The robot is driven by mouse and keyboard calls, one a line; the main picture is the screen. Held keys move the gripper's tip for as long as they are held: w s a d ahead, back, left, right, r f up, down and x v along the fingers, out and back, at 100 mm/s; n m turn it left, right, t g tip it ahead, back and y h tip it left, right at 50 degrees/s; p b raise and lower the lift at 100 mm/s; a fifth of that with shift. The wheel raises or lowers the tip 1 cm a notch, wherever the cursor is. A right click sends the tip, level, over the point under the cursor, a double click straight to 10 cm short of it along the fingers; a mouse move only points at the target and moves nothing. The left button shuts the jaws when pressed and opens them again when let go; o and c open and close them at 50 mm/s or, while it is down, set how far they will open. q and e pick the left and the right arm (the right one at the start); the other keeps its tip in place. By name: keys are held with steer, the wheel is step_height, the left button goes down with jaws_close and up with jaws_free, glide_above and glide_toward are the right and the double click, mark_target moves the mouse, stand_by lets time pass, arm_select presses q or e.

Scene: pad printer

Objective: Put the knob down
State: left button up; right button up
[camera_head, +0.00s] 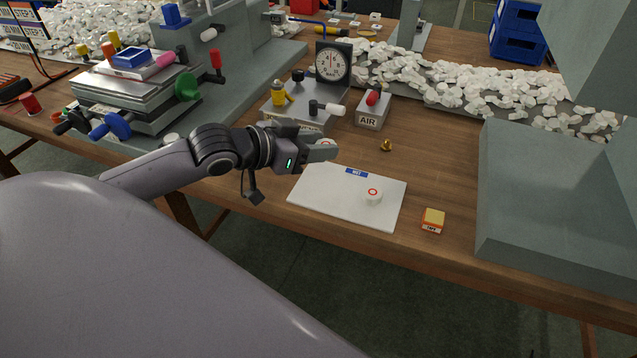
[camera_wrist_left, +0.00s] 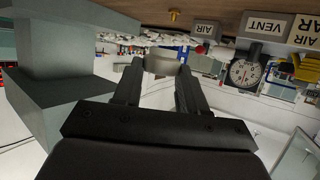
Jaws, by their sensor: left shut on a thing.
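My left gripper (camera_head: 322,150) is shut on a pale knob (camera_wrist_left: 161,63), which sits between its fingertips in the left wrist view. In the head view the gripper is just beyond the far left corner of the white board (camera_head: 335,205), which has a blue "WET" label (camera_head: 356,173). The held knob is mostly hidden by the fingers there. Another white knob with a red ring (camera_head: 373,196) stands on the right part of the board. My right gripper is not in view.
A small yellow-topped box (camera_head: 433,220) is right of the board. A brass piece (camera_head: 386,145) and the AIR box (camera_head: 372,110) stand behind it. The dial gauge (camera_head: 332,62) is behind the gripper. A grey machine (camera_head: 560,200) fills the right. The board's left part is clear.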

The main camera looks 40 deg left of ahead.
mark_target(317, 191)
arm_select(q)
step_height(317, 191, down, 8)
steer(key=shift+f+b, duration=0.1)
steer(key=shift+b, duration=0.6)
steer(key=shift+f, duration=0.2)
steer(key=shift+f, duration=0.15)
steer(key=o, duration=1.1)
